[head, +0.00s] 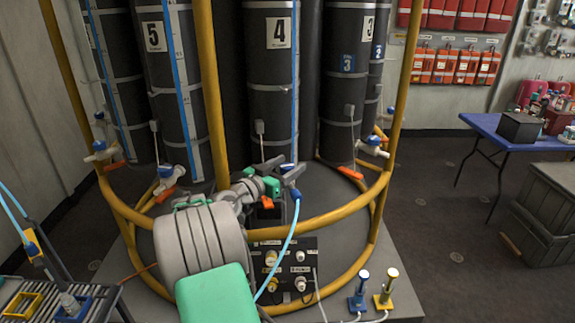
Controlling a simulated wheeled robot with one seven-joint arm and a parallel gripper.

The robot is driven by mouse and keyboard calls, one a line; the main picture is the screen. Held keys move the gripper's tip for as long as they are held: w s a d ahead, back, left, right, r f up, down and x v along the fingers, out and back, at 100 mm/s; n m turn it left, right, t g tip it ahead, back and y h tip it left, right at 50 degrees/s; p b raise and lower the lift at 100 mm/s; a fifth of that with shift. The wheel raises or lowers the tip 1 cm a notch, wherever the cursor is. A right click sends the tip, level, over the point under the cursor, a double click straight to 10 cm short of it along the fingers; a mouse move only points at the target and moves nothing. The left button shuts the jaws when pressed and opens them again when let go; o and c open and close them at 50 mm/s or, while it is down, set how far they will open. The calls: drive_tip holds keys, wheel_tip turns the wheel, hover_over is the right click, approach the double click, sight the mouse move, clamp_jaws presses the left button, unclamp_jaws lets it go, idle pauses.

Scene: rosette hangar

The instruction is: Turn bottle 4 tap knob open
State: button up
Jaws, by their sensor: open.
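Bottle 4 (272,95) is a tall dark cylinder with a white "4" label, standing at the back centre. My gripper (282,170) is open at its lower end, in front of the tap area. A small blue part (288,166) shows by the fingers, and a blue fitting (296,193) with a pale blue hose hangs just right of them. An orange piece (267,202) shows just below my gripper; it may be the tap knob, but my gripper and wrist hide most of the tap. I cannot tell whether the fingers touch the knob.
A yellow tubular rail (330,218) rings the bottles, with upright posts. Bottle 5 (158,90) and bottle 3 (345,90) stand either side, with orange-handled taps. A black connector panel (285,262) sits below the arm.

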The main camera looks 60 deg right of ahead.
drive_tip(key=shift+c, duration=0.2)
clamp_jaws()
idle(0.4)
